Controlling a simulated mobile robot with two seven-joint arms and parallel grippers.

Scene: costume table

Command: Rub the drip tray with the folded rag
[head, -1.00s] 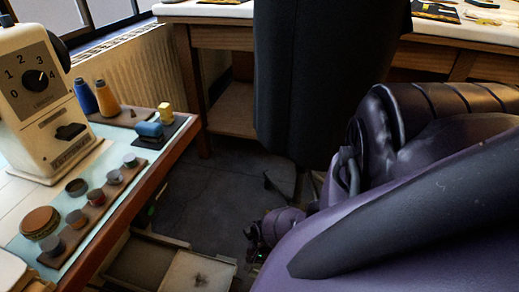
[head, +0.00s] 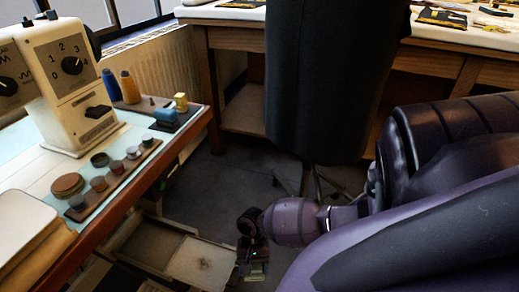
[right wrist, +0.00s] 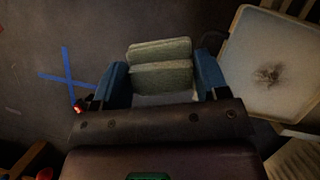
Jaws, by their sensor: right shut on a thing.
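The folded rag (right wrist: 160,66) is pale green and layered. It sits between the two blue fingers of my right gripper (right wrist: 166,78) in the right wrist view, and the gripper is shut on it. In the head view my right gripper (head: 254,262) is low, just right of the drip tray; a small greenish patch of the rag shows under it. The drip tray (head: 187,266) is shallow and pale, with a dark stain. In the right wrist view the tray (right wrist: 245,98) lies to the right of the rag, apart from it in the picture. My left gripper is not in view.
A work table at left holds a sewing machine (head: 62,75), thread spools and several small pots on a brown strip (head: 115,178). A dark hanging panel or chair back (head: 325,80) stands ahead. Blue tape (right wrist: 66,73) marks the dark floor. A second table (head: 225,14) is behind.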

